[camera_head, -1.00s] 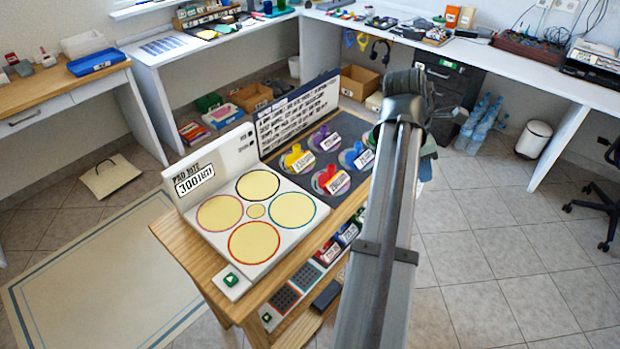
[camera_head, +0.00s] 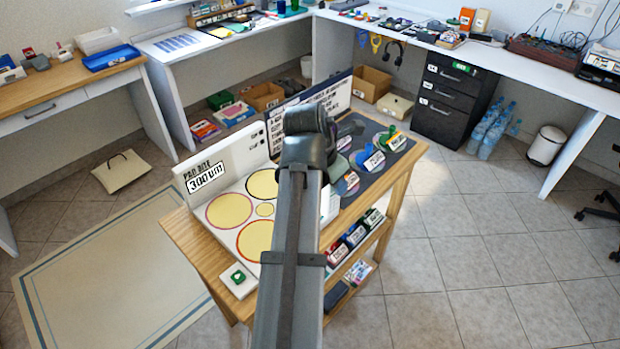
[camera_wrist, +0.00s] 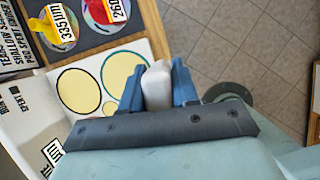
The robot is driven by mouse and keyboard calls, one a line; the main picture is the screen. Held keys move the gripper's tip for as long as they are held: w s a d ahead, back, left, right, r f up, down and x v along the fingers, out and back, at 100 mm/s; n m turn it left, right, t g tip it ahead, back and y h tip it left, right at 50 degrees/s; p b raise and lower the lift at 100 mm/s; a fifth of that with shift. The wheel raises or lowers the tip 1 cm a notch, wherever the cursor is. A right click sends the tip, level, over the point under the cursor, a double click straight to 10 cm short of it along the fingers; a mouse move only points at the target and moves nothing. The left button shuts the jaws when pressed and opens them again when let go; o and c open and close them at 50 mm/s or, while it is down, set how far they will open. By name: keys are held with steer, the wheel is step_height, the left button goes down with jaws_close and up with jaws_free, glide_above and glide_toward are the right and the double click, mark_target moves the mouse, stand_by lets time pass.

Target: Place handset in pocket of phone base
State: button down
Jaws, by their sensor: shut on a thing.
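In the wrist view my gripper (camera_wrist: 159,84) has its two blue fingers closed around a pale, rounded thing (camera_wrist: 157,88). It may be the handset, but only its near end shows. My gripper is over the right part of the white panel with yellow circles (camera_wrist: 105,70), with bare floor to the right. In the head view my arm crosses in front of the bench, and my gripper is mostly hidden behind it. I cannot make out a phone base or its pocket in either view.
The wooden bench (camera_head: 395,200) carries the white circle panel (camera_head: 215,212), an upright sign panel (camera_head: 205,165) and a dark board (camera_head: 400,160) with labelled discs. Lower shelves hold small boxes. A drawer cabinet (camera_head: 455,100) stands behind; open tiled floor lies to the right.

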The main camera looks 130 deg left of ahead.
mark_target(324, 192)
steer(key=shift+n+g, duration=0.3)
steer(key=shift+n, duration=0.3)
steer(key=shift+s+a+f, duration=0.1)
steer(key=shift+a+f, duration=0.05)
steer(key=shift+f, duration=2.3)
steer(key=shift+s+a+f, duration=0.1)
steer(key=shift+f, duration=2.35)
steer(key=shift+f, duration=0.2)
steer(key=c, duration=0.8)
jaws_free()
steer(key=shift+c, duration=0.2)
steer(key=shift+r, duration=0.15)
steer(key=v, duration=1.2)
steer(key=shift+r, duration=0.1)
steer(key=shift+a, duration=0.1)
